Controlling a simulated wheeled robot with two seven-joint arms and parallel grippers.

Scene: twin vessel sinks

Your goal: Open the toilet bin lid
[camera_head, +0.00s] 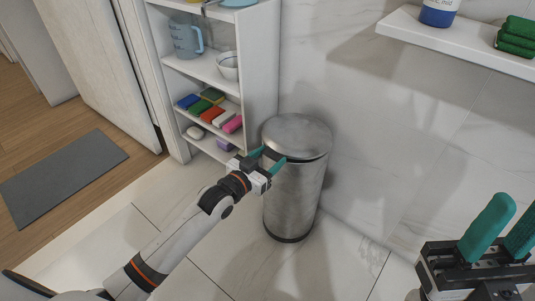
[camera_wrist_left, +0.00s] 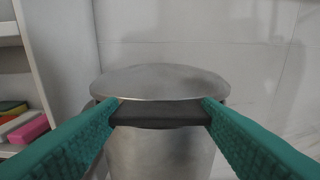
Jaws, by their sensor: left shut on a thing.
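The toilet bin (camera_head: 290,205) is a brushed-metal cylinder standing on the tiled floor. Its round metal lid (camera_head: 297,135) lies over the top and looks shut or nearly so; any small gap is hard to tell. In the left wrist view the lid (camera_wrist_left: 165,82) has a dark tab (camera_wrist_left: 160,116) at its near edge. My left gripper (camera_head: 268,158) reaches the near left side of the lid, and its teal fingers are shut on that tab from both sides. My right gripper (camera_head: 514,208) is at the lower right, away from the bin, with its fingers apart and empty.
A white shelf unit (camera_head: 259,70) with a jug (camera_head: 185,38), a bowl (camera_head: 228,66) and several coloured sponges stands behind and left of the bin. The marble wall (camera_head: 400,120) is close behind the bin. A wall shelf (camera_head: 455,42) hangs at upper right. A grey mat (camera_head: 62,178) lies at left.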

